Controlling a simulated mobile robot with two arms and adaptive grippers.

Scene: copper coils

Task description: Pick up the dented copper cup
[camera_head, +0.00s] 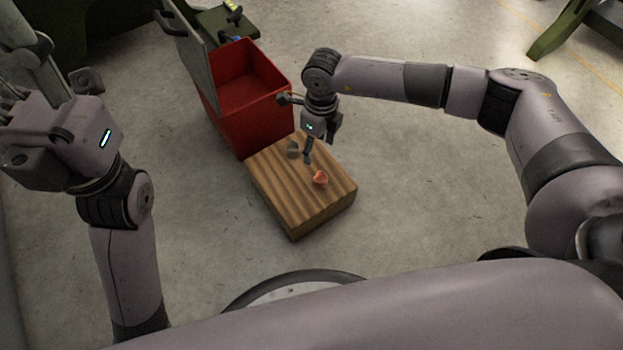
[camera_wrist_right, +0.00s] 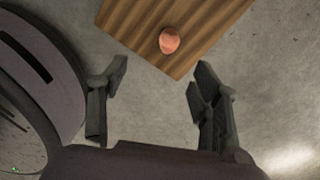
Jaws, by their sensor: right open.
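The dented copper cup (camera_head: 320,178) is a small reddish-orange piece on top of the striped wooden block. In the right wrist view the cup (camera_wrist_right: 169,41) lies on the block near its corner, beyond the fingertips. My right gripper (camera_head: 300,155) hangs over the block, a little behind and left of the cup. Its two fingers (camera_wrist_right: 158,70) are spread apart with nothing between them, and they do not touch the cup. My left gripper (camera_head: 50,125) is raised at the left edge, far from the cup, and its finger opening cannot be made out.
The wooden block (camera_head: 297,218) stands on the concrete floor. A red bin (camera_head: 225,112) with a raised grey lid (camera_head: 187,45) stands just behind it. A green stand with small items (camera_head: 225,22) is at the back. The floor right of the block is clear.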

